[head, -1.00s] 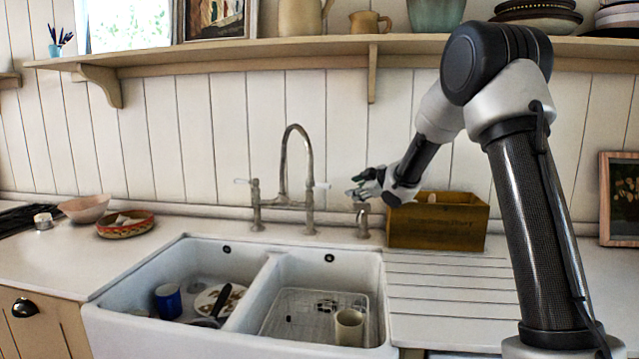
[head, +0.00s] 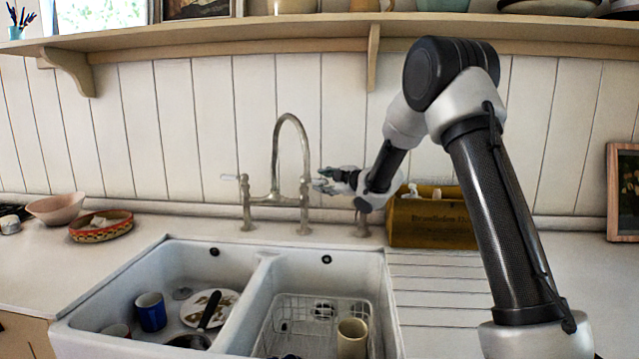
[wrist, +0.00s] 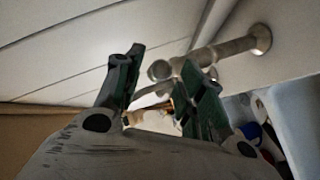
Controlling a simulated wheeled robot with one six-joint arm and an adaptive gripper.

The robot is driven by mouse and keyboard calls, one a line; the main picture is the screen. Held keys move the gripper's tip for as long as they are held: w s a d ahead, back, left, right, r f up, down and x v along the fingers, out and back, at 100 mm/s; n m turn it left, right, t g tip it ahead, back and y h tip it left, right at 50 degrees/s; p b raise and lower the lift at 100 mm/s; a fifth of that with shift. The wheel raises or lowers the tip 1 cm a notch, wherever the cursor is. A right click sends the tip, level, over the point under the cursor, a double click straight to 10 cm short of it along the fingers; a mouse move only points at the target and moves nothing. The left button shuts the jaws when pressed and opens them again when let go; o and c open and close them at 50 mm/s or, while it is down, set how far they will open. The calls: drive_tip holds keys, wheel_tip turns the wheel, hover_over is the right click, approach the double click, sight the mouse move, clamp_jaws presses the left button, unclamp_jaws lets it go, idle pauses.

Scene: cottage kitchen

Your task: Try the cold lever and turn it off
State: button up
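The bridge tap (head: 276,199) stands behind the sink with a tall curved spout and a post at each side. Its left lever (head: 231,178) has a pale handle pointing left. The right lever is largely hidden by my gripper (head: 321,181), which is right at the right-hand post (head: 305,205). In the wrist view my gripper (wrist: 162,66) has its dark green-padded fingers apart. A rounded metal part of the tap (wrist: 159,71) shows between the fingertips, beyond them. I cannot tell whether a finger touches the lever. Neither lever is labelled hot or cold.
The white double sink (head: 262,290) holds a blue mug (head: 151,312), a plate, a pan, a wire rack and a cream cup (head: 352,338). A shelf (head: 310,44) runs above. Bowls (head: 56,209) sit at left.

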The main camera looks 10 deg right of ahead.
sight(313, 182)
drive_tip(key=shift+x, duration=1.45)
clamp_jaws()
